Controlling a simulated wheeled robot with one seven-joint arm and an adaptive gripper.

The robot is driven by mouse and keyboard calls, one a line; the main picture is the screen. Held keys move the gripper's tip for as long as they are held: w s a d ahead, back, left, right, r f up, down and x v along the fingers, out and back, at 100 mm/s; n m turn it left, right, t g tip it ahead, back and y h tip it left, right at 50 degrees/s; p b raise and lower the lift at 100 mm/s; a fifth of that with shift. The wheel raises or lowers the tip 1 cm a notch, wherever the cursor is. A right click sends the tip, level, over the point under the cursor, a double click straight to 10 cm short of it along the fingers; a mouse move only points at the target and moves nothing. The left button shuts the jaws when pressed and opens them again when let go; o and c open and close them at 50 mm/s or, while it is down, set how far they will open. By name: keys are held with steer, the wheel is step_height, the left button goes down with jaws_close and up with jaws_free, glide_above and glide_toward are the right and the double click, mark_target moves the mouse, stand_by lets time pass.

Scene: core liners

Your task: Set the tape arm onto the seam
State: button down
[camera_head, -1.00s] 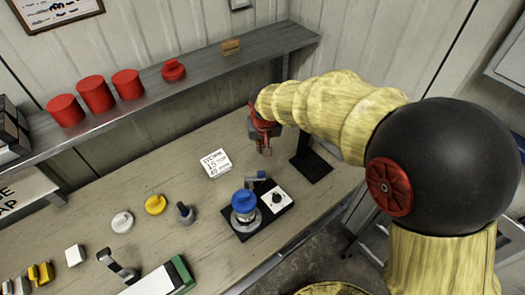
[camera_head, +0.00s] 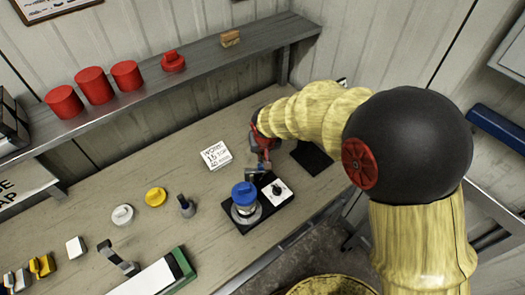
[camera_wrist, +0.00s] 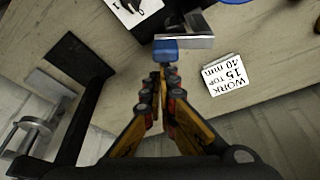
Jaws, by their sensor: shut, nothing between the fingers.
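A fixture with a black base (camera_head: 249,226) stands on the bench, holding a blue-capped round piece (camera_head: 244,191). The tape arm, a grey bar with a blue end block, is at its back; in the wrist view I see its grey bar (camera_wrist: 190,41) and blue block (camera_wrist: 166,54). My gripper (camera_head: 262,168) is shut and empty, just behind the fixture. In the wrist view my gripper's fingertips (camera_wrist: 162,76) are close to the blue block; I cannot tell whether they touch it. In the head view the gripper partly hides the tape arm.
The fixture has a white panel with a black dial (camera_head: 278,190). A white labelled block (camera_head: 216,155) lies left of my gripper. A dark plate (camera_head: 312,158) lies to the right. A shelf (camera_head: 190,78) with red containers runs along the wall. Small parts stand on the bench at left.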

steer(key=shift+s+d+f+m+b, duration=0.15)
steer(key=shift+s+m+b, duration=0.35)
steer(key=shift+b, duration=0.55)
steer(key=m+b, duration=0.1)
steer(key=b, duration=0.1)
steer(key=s+m+h+b, duration=0.1)
steer(key=b, duration=0.1)
steer(key=shift+s+d+f+m, duration=0.15)
steer(key=shift+d+m, duration=0.05)
steer(key=shift+m, duration=0.2)
steer(key=shift+s+m+h+b, duration=0.4)
steer(key=shift+s+m+b, duration=0.15)
steer(key=shift+m+b, duration=0.45)
steer(key=s+m+b, duration=0.2)
steer(key=m, duration=0.1)
steer(key=s+m+g+h+b, duration=0.1)
steer(key=shift+s+a+r, duration=0.1)
steer(key=shift+a+r, duration=0.2)
steer(key=shift+b, duration=0.3)
steer(key=w+d, duration=0.3)
steer(key=p+v, duration=0.2)
steer(key=v, duration=0.8)
